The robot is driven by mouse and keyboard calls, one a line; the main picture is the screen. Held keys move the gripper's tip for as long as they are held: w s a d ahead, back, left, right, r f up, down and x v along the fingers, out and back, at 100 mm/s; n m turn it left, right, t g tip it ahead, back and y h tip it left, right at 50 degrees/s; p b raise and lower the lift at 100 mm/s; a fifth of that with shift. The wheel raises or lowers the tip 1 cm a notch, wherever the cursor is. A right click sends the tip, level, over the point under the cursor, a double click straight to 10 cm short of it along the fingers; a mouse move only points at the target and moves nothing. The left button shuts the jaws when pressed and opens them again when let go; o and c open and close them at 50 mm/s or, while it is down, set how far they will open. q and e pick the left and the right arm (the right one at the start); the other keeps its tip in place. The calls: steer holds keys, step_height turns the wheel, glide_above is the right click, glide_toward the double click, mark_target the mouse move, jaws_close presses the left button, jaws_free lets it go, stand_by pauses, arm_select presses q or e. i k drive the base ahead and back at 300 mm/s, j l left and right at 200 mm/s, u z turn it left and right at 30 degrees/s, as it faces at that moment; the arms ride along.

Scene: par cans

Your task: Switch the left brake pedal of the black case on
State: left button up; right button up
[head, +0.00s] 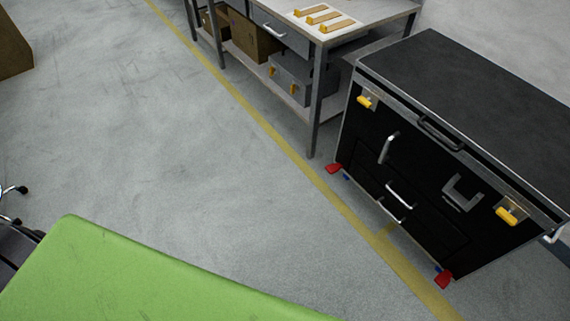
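The black case (405,165) stands on the floor at the right in the head view, with silver edges, several handles and two yellow latches on its front. Its left brake pedal (333,168) is a small red pedal at the bottom left front corner, beside a bit of blue. A second red pedal (443,281) sits at the bottom right front corner, also with blue beside it. Whether either pedal is up or down is too small to tell. Neither of my grippers is in view.
A metal workbench (315,95) with wooden pieces on top and boxes below stands left of the case. A yellow line (258,117) runs along the floor before both. A green surface (150,275) fills the lower left. The middle floor is clear.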

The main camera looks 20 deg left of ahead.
mark_target(332, 169)
steer(key=u, duration=0.15)
steer(key=i+j+z, duration=0.1)
steer(key=i+j, duration=0.15)
steer(key=i+j+z, duration=0.25)
steer(key=i+j, duration=0.2)
steer(key=j, duration=0.25)
steer(key=i+j+z, duration=0.1)
steer(key=j, duration=0.3)
steer(key=i+j+z, duration=0.1)
steer(key=i+j, duration=0.2)
steer(key=i+j+z, duration=0.15)
steer(key=j, duration=0.3)
steer(key=i+j+z, duration=0.1)
steer(key=j, duration=0.3)
steer(key=i, duration=0.05)
